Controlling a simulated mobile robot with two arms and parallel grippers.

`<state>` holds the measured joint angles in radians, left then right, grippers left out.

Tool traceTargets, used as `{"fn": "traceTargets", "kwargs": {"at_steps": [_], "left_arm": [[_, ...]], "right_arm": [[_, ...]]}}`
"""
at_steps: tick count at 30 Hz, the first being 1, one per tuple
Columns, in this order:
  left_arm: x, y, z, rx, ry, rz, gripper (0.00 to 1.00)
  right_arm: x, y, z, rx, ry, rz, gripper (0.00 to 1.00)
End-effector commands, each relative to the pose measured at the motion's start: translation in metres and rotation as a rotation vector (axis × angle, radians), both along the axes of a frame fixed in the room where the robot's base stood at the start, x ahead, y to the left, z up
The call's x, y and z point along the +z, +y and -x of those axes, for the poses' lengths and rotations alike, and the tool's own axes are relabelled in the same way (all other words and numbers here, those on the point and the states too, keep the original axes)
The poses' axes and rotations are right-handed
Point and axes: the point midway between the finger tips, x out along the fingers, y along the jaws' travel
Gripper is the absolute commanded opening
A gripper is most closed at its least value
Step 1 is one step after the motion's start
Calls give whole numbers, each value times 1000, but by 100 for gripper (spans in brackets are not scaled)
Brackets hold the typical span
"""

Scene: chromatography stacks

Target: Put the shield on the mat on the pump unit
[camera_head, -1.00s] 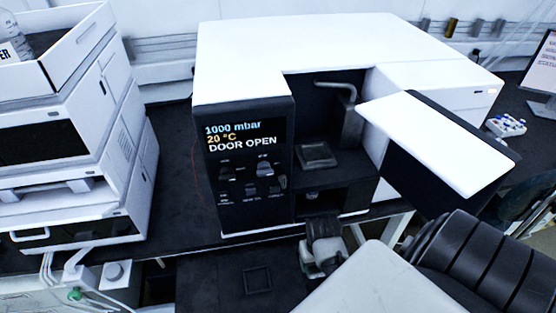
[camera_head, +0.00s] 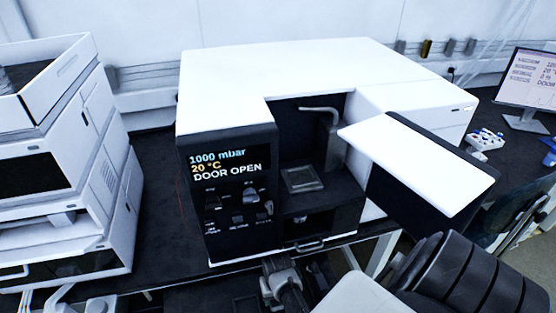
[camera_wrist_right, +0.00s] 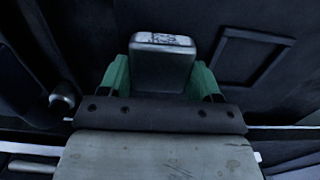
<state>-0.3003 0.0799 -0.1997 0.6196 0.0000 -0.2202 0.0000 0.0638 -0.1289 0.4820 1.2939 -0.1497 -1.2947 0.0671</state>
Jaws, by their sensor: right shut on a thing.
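My right gripper (camera_wrist_right: 160,75) has green fingers. They are shut on a grey block with rounded edges and a small label on top (camera_wrist_right: 160,60), which I take for the shield. In the head view the right gripper (camera_head: 277,275) is low in front of the open instrument, below the bench edge, and the block is hard to make out there. A dark square outline (camera_wrist_right: 252,55), possibly the mat, lies on a dark surface to the right of the block in the wrist view, apart from it. It also shows faintly at the bottom of the head view (camera_head: 247,303). My left gripper is not in view.
The white instrument (camera_head: 280,70) reads "DOOR OPEN"; its door (camera_head: 425,165) stands out to the right. A square plate (camera_head: 302,179) sits inside its bay. A white module stack (camera_head: 60,190) stands at left. A monitor (camera_head: 530,80) is at right.

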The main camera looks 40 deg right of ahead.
Motion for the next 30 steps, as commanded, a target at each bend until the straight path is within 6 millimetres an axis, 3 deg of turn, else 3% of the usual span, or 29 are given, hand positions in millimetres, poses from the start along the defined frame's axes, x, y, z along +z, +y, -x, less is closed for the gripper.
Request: {"fn": "traceTargets", "kwargs": {"at_steps": [6,7,11,22,30], "left_arm": [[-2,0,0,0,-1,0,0],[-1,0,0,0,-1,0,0],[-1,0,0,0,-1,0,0],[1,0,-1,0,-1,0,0],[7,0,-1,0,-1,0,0]], "right_arm": [[-4,0,0,0,0,0,33],[-3,0,0,0,0,0,68],[-3,0,0,0,0,0,88],[3,0,0,0,-1,0,89],[54,0,-1,0,-5,2,89]]}}
